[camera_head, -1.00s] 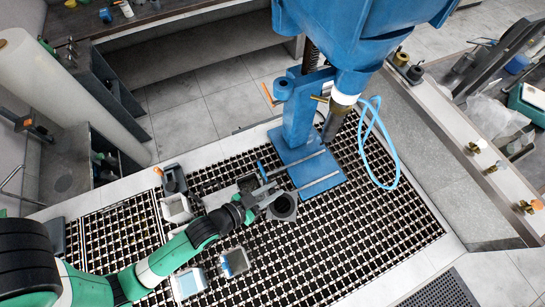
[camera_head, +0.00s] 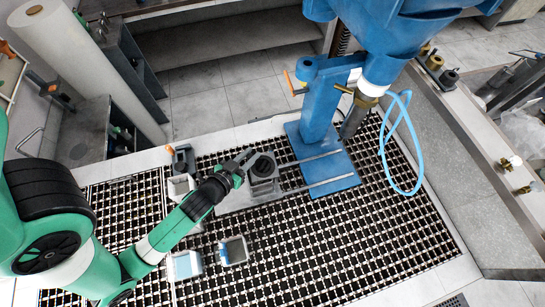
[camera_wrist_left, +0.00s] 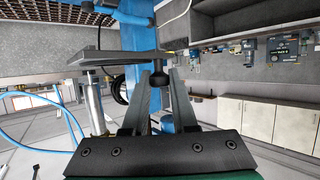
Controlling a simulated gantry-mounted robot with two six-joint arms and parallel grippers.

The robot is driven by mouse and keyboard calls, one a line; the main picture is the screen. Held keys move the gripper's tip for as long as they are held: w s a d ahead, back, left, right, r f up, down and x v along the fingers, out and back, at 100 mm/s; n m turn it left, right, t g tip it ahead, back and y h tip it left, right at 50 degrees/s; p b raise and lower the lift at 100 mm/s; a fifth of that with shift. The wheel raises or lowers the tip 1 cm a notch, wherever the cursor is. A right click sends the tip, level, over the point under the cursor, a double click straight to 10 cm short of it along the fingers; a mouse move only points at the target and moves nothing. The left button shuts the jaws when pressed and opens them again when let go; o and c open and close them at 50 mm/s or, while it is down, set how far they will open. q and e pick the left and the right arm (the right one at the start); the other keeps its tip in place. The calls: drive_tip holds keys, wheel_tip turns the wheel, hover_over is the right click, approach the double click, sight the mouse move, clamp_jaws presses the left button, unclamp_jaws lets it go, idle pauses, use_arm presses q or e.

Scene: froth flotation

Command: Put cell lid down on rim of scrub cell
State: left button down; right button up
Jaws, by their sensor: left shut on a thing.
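My left gripper (camera_head: 247,159) is shut on the knob of the dark grey cell lid (camera_head: 263,168). In the left wrist view, the lid (camera_wrist_left: 112,57) is a thin flat plate seen nearly edge-on, with its dark round knob between the fingers (camera_wrist_left: 158,80). In the head view, the lid is at the top of the grey, box-shaped scrub cell (camera_head: 264,189). The lid and gripper hide most of the cell's rim, so I cannot tell whether the lid touches it. My right gripper is out of view.
A blue machine column (camera_head: 318,112) on a blue base plate (camera_head: 330,172) stands just right of the cell. A light blue hose (camera_head: 388,150) loops beyond it.

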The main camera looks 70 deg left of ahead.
use_arm(q)
wheel_tip(320, 180, down, 8)
drive_tip(key=s+a+b, duration=0.1)
drive_tip(key=b, duration=0.5)
drive_tip(key=shift+s+a+r+n+g+y+b, duration=0.15)
drive_tip(key=shift+s+a+n+g+y+b, duration=0.15)
drive_tip(key=shift+a+n+y+b, duration=0.1)
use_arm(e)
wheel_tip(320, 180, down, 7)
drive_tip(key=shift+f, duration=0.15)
use_arm(q)
drive_tip(key=shift+f, duration=0.25)
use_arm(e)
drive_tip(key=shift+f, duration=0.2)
use_arm(q)
drive_tip(key=c, duration=0.6)
unclamp_jaws()
